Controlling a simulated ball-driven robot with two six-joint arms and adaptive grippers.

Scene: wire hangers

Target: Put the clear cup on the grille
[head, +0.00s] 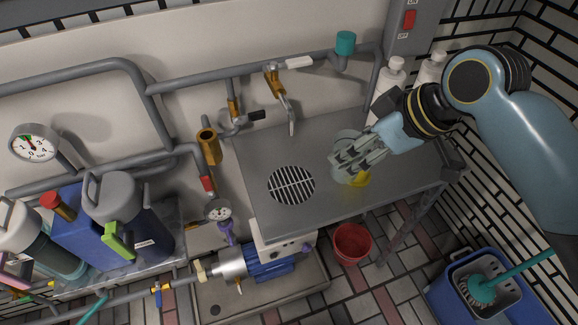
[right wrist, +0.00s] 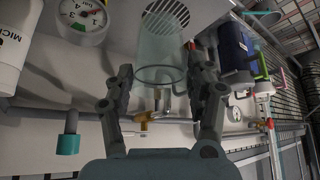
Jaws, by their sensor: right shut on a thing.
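The clear cup (head: 345,138) is a see-through cylinder. In the right wrist view the cup (right wrist: 160,45) stands between the two fingers. My right gripper (head: 350,160) is shut on it, over the grey metal table to the right of the grille; the fingers partly hide the cup in the head view. I cannot tell how high the cup is above the table. The grille (head: 291,185) is a round, dark, slotted plate in the left part of the tabletop. It also shows behind the cup in the right wrist view (right wrist: 168,16). My left gripper is not in view.
The grey table (head: 335,205) is bare around the grille. White bottles (head: 391,78) stand at the back right. A brass tap (head: 275,85) and pipes run along the wall. A red bucket (head: 351,243) is on the floor.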

